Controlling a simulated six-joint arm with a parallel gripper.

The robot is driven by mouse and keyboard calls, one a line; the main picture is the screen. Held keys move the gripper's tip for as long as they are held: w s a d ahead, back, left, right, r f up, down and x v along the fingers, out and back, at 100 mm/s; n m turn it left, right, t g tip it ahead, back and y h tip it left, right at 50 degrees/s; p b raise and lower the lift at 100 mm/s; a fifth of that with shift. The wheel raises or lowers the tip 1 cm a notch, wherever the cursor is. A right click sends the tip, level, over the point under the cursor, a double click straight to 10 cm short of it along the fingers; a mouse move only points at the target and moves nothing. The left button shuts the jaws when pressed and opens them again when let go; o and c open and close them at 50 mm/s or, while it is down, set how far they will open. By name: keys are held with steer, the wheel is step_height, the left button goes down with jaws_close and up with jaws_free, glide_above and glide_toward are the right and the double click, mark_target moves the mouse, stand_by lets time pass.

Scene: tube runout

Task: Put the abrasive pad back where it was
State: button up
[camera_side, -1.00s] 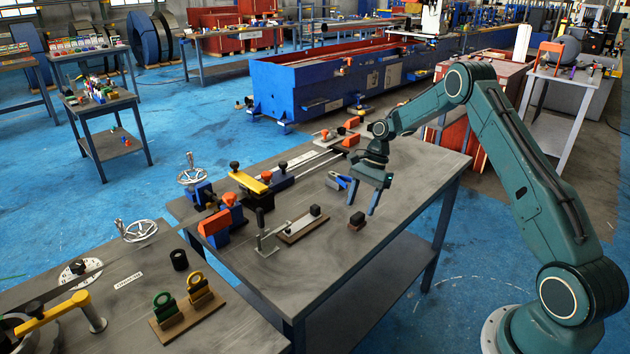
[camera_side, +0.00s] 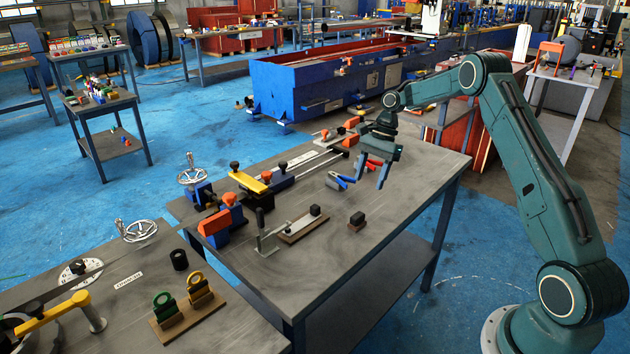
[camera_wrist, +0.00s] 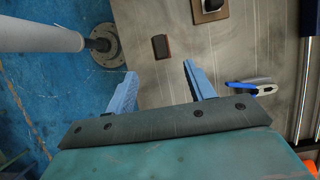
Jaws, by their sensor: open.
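The abrasive pad appears to be the small dark block with a reddish-brown lower part (camera_side: 357,221), lying alone on the grey bench. It also shows in the wrist view (camera_wrist: 161,47), ahead of my fingers and apart from them. My gripper (camera_side: 368,185) is open and empty, above the bench and behind the pad in the side view. Its two blue fingers (camera_wrist: 159,70) are spread wide in the wrist view. A brown board (camera_side: 290,237) with a pale plate and a dark block lies left of the pad. The pad's former place is not marked visibly.
A blue-handled tool (camera_side: 338,181) lies left of my gripper; it also shows in the wrist view (camera_wrist: 242,86). A metal upright clamp (camera_side: 264,238) stands beside the board. Orange and blue fixtures (camera_side: 214,228) line the bench's left side. The bench's front right is clear.

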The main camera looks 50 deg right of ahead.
steer(key=s+a+r+n+t+h, duration=0.1)
steer(key=s+a+r+n, duration=0.35)
steer(key=a+r, duration=0.45)
steer(key=s+a+r+n+t+h, duration=0.1)
steer(key=s+a+r+n+h, duration=0.1)
steer(key=s+a+r+n, duration=0.45)
steer(key=s+a+r+n+t, duration=0.1)
steer(key=s+a+r+n, duration=0.1)
steer(key=s, duration=0.8)
steer(key=s+a+r+n+t+h, duration=0.1)
steer(key=s+a+n, duration=0.3)
steer(key=s, duration=0.6)
steer(key=shift+r+n+t, duration=0.45)
steer(key=shift+n+t, duration=0.05)
steer(key=shift+t, duration=0.3)
